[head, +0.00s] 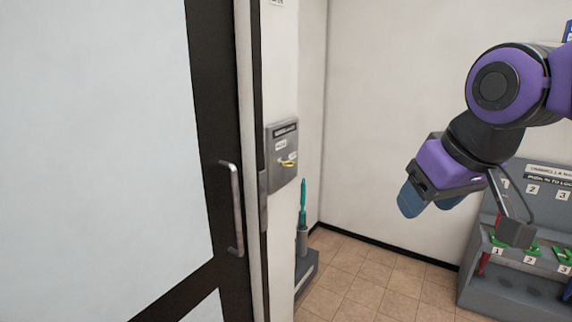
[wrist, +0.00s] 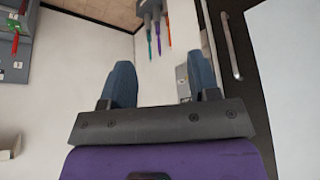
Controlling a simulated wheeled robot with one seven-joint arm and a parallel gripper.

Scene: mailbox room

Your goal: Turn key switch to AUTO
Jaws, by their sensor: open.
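The key switch is a grey wall panel (head: 283,155) with small labels and a yellow key (head: 288,162). It is mounted on the narrow white wall just right of the door frame in the head view. The labels are too small to read, so the key's position cannot be told. My gripper (head: 425,202) is at the right of the head view, well apart from the panel. In the wrist view its two blue fingers (wrist: 161,82) are spread apart with nothing between them. The key is not clear in the wrist view.
A dark-framed door with a metal handle (head: 233,208) fills the left. A grey holder with a teal umbrella (head: 302,203) stands below the panel. A grey umbrella rack (head: 490,285) with numbered slots stands at the right. Tiled floor (head: 375,275) between is clear.

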